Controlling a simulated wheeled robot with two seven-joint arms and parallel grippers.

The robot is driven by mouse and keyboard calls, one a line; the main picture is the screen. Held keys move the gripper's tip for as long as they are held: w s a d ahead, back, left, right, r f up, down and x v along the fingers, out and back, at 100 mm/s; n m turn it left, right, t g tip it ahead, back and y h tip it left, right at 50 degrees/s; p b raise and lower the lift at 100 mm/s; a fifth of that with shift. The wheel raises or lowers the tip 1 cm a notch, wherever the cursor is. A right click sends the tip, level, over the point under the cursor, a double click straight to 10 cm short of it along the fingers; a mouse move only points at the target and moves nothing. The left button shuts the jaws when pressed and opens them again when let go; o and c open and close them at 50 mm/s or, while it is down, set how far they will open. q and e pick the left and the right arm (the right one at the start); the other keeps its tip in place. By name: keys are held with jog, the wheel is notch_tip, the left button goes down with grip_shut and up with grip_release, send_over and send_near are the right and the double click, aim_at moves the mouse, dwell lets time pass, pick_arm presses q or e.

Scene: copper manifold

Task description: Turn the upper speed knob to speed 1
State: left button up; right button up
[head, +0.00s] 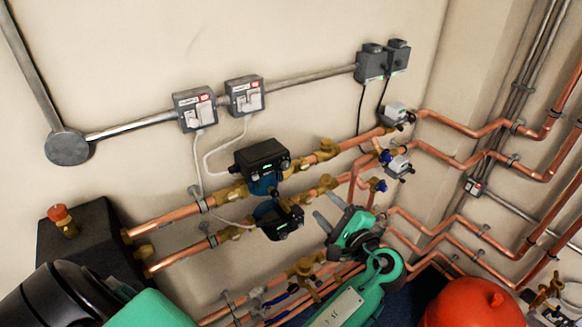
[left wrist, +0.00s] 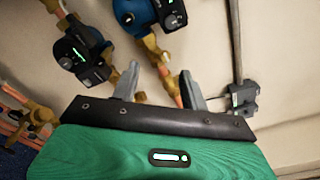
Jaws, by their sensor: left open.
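The upper pump (head: 262,158) is a black control box on a blue body, set in the upper copper pipe. Its small dark speed knob (head: 284,163) is at the box's right end; its setting is too small to read. My left gripper (head: 327,211) is open and empty, below and right of the upper pump, apart from it. In the left wrist view, the open fingers (left wrist: 160,86) point toward the pipes. The upper pump (left wrist: 150,12) is at the top edge, partly cut off. My right gripper is not in view.
The lower pump (head: 278,219) sits just left of my fingers and also shows in the left wrist view (left wrist: 82,54). Brass valves (head: 326,149) and grey actuators (head: 396,114) flank the pipes. White cables (head: 206,160) hang from switches. A red vessel (head: 474,303) stands at lower right.

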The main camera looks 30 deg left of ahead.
pick_arm(q)
notch_tip(320, 180, up, 3)
jog(key=s, duration=0.1)
jog(key=g+b, duration=0.1)
send_near(287, 167)
jog(key=a, duration=0.1)
jog(key=shift+n+y, duration=0.4)
jog(key=x, duration=0.4)
jog(key=f+b+x, duration=0.1)
jog(key=x, duration=0.1)
jog(key=shift+w+d, duration=0.1)
jog(key=shift+w, duration=0.25)
jog(key=shift+w+a+r, duration=0.1)
jog(key=shift+w+a, duration=0.1)
jog(key=shift+a, duration=0.45)
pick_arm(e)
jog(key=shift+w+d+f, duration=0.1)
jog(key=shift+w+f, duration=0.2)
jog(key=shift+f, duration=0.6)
